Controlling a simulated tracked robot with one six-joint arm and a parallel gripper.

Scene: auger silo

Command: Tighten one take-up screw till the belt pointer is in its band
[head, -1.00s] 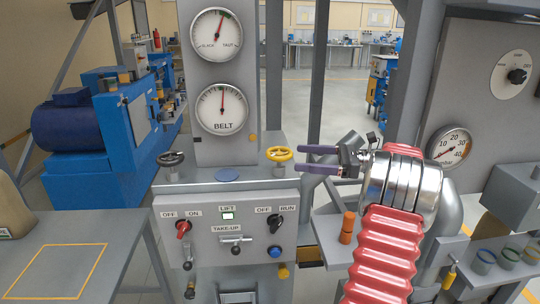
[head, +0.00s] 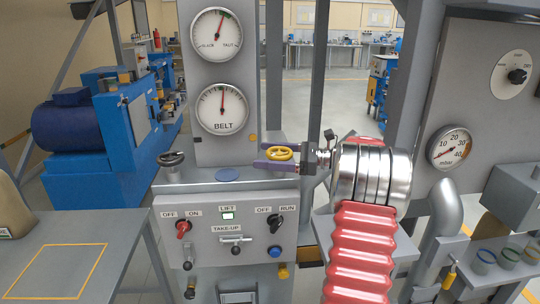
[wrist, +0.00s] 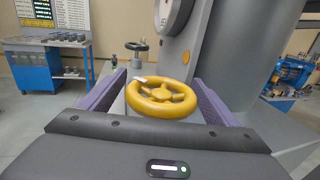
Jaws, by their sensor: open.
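My gripper (head: 279,158) is open, with its purple fingers on either side of the yellow handwheel (head: 280,153). In the wrist view the yellow handwheel (wrist: 162,98) lies between the two fingers, and I see gaps beside its rim. A black handwheel (head: 171,159) stands at the left end of the same grey ledge; it also shows in the wrist view (wrist: 137,46). The belt dial (head: 222,109) has its pointer near straight up. The slack/taut dial (head: 218,35) above it has its pointer slightly right of vertical, close to a green mark.
The grey column (head: 226,148) rises behind the handwheels. A bench (head: 65,240) stands left and a pressure gauge (head: 449,147) right.

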